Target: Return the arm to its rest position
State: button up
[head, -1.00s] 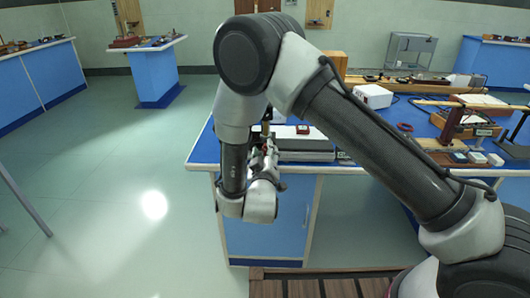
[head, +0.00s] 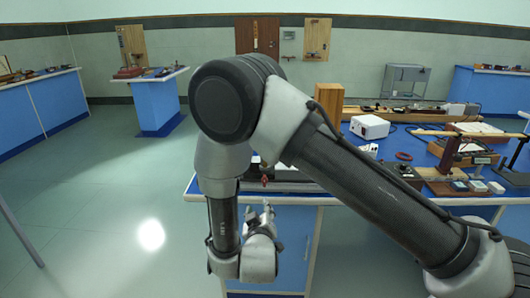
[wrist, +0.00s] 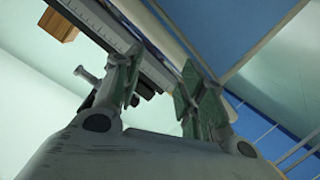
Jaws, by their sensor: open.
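My grey and black arm is bent over the near end of a blue bench (head: 318,200), with its elbow high and its forearm hanging down. My gripper (head: 267,212) is beside the bench's front edge in the head view, small and partly hidden by my wrist. In the wrist view my gripper (wrist: 160,76) has its two fingers apart, with nothing held between them. Past the fingertips in that view are a pale scaled bar (wrist: 100,22) and the blue bench side. I cannot tell the exact gap to the bench.
A small blue table (head: 158,105) stands at the back left. The floor on the left is open.

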jog(key=s+a+f+g+y, duration=0.2)
jog(key=s+a+f+g, duration=0.1)
jog(key=s+f+g, duration=0.55)
jog(key=s+d+r+m, duration=0.2)
jog(key=s+d+r, duration=0.3)
jog(key=d+r, duration=0.7)
jog(key=s+d+r+m+g+h, duration=0.1)
jog(key=s+d+r, duration=0.4)
jog(key=d+r, duration=0.8)
jog(key=s+d+r+m+g+h, duration=0.1)
jog(key=s+d+r+m, duration=0.2)
jog(key=d+r, duration=1)
jog(key=s+d, duration=0.1)
jog(key=d, duration=0.2)
jog(key=shift+s+d, duration=0.15)
jog(key=shift+s, duration=0.25)
